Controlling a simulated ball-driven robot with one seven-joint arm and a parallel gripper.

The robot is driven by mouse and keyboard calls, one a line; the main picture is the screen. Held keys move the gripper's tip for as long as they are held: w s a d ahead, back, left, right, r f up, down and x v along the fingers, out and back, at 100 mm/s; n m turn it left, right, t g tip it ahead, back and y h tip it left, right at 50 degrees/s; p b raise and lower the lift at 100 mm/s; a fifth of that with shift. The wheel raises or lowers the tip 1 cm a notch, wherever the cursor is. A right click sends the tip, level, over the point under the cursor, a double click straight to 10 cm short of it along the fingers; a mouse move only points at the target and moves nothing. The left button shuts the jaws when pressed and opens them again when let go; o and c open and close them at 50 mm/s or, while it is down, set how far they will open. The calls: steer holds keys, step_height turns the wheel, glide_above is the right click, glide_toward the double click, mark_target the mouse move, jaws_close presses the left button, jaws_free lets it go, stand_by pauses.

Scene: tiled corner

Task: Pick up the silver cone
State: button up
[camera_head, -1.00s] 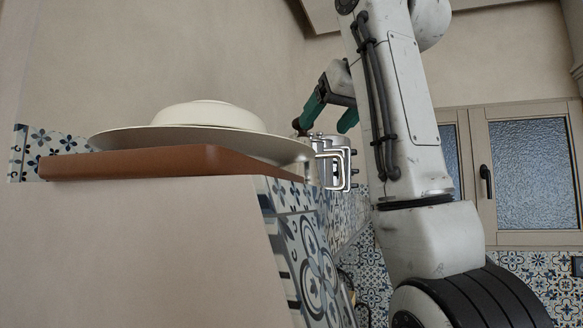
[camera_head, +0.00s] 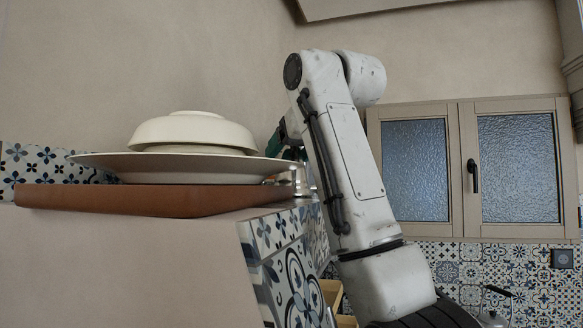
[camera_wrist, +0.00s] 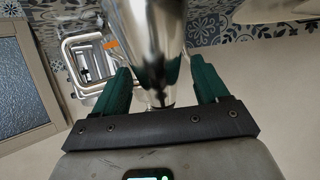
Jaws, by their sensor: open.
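The silver cone (camera_wrist: 150,40) is shiny and large in the wrist view. It stands between the two green fingers of my gripper (camera_wrist: 160,88), running from the top edge down to near the palm. My gripper is open around it; I cannot tell whether a finger touches it. In the head view my gripper (camera_head: 278,142) is partly hidden behind the plate and my arm. A small piece of silver metal (camera_head: 301,181) shows below it, but I cannot tell whether it is the cone.
A brown board (camera_head: 110,199) with a wide plate (camera_head: 95,159) and an upturned-looking bowl (camera_head: 195,130) lies at the left, near my arm. Metal wire handles (camera_wrist: 68,62) and a small orange thing (camera_wrist: 111,44) are beside the cone. A kettle (camera_head: 492,316) shows at bottom right.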

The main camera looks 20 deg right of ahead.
steer(key=c, duration=1.2)
steer(key=shift+c, duration=0.2)
steer(key=shift+r, duration=0.15)
